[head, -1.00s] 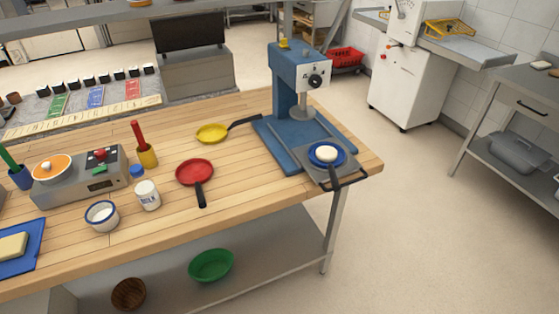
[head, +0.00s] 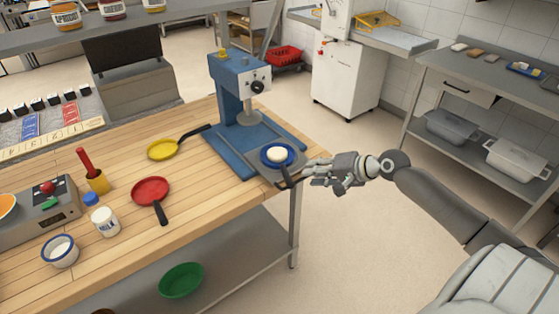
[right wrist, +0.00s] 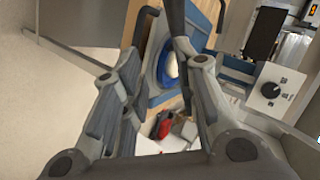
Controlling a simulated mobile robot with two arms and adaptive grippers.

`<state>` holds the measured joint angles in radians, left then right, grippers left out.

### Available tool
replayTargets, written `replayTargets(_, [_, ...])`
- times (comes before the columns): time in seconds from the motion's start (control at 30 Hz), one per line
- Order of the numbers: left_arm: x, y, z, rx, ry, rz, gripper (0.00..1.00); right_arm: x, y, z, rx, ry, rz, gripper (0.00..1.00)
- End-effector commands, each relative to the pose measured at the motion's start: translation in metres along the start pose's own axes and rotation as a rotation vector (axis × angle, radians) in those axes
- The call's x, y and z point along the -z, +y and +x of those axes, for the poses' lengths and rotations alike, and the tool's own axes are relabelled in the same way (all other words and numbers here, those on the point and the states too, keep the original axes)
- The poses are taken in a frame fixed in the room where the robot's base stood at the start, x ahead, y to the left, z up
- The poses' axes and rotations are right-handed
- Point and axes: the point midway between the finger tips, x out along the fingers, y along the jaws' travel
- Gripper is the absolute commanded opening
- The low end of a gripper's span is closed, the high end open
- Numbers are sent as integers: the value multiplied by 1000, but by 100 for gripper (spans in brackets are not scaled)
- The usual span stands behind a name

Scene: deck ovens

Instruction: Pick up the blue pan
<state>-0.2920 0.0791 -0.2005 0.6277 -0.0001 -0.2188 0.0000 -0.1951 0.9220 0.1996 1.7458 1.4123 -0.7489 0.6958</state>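The blue pan (head: 264,159) sits on the grey plate at the front of the blue press, with a round white thing (head: 278,154) in it. Its dark handle (head: 288,180) points toward the front, near the table's right end. My right gripper (head: 308,174) is just right of the handle; I cannot tell whether it touches. In the right wrist view my gripper (right wrist: 157,53) has its fingers apart, with the blue pan (right wrist: 163,76) showing partly hidden between and beyond them. My left gripper is not in view.
The blue press (head: 232,95) stands right behind the pan. A yellow pan (head: 166,149) and a red pan (head: 150,191) lie to the left on the wooden table. A green bowl (head: 181,281) is on the shelf below. The floor to the right is clear.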

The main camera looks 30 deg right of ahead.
Motion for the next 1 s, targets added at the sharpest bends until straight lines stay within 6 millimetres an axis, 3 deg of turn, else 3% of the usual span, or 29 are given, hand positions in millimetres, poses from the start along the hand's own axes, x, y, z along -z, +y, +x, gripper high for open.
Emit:
replayTargets(0.03, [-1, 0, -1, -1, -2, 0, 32, -2, -13, -4, 16, -16, 1, 28])
replayTargets(0.17, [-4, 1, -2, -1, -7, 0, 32, -4, -27, -4, 35, -32, 9, 28])
replayTargets(0.5, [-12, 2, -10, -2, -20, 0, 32, -4, -28, 35, 38, -29, 12, 28])
replayTargets(0.83, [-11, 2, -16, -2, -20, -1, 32, -6, -28, 54, 35, -30, 10, 28])
replayTargets(1.0, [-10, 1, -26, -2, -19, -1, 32, -7, -28, 76, 37, -29, 11, 28])
